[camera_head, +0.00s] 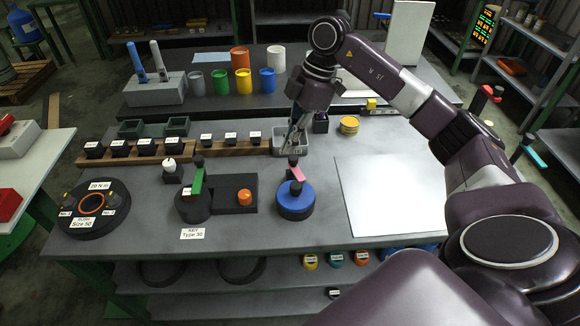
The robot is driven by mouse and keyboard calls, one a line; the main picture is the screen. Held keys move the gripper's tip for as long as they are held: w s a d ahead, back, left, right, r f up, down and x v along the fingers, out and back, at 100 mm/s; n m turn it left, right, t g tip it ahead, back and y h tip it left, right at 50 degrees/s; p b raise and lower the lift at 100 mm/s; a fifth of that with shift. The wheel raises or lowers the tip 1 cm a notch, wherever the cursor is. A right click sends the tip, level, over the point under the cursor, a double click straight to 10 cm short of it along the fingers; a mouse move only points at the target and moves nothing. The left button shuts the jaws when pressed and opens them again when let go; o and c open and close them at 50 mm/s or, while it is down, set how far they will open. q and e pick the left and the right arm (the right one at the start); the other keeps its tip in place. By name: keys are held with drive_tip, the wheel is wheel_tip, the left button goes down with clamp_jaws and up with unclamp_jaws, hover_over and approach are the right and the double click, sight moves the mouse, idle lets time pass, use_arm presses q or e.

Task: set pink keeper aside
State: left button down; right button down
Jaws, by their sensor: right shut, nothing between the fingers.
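The pink keeper (297,174) is a small pink bar on top of the round blue-topped fixture (296,203), between dark knobs, near the front middle of the table. My left gripper is not in view.
A green bar (197,181) sits on a black fixture left of the blue one. A large white panel (395,195) covers the table on the right. Wooden racks (190,147) with black labelled blocks stand behind. Coloured cups (243,82) stand farther back.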

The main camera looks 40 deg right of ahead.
sight(294, 170)
idle(0.3)
drive_tip(key=p+x, duration=0.2)
drive_tip(key=x, duration=0.8)
drive_tip(key=shift+s+a+f, duration=0.1)
drive_tip(key=d, duration=0.1)
drive_tip(key=d+p, duration=0.1)
drive_tip(key=d, duration=0.1)
drive_tip(key=shift+s+r, duration=0.2)
drive_tip(key=shift+s+d+f+p, duration=0.1)
drive_tip(key=shift+s+d+p, duration=0.1)
drive_tip(key=shift+d+p, duration=0.3)
drive_tip(key=shift+d, duration=0.1)
drive_tip(key=shift+w, duration=0.1)
drive_tip(key=shift+d, duration=0.1)
drive_tip(key=shift+n, duration=0.5)
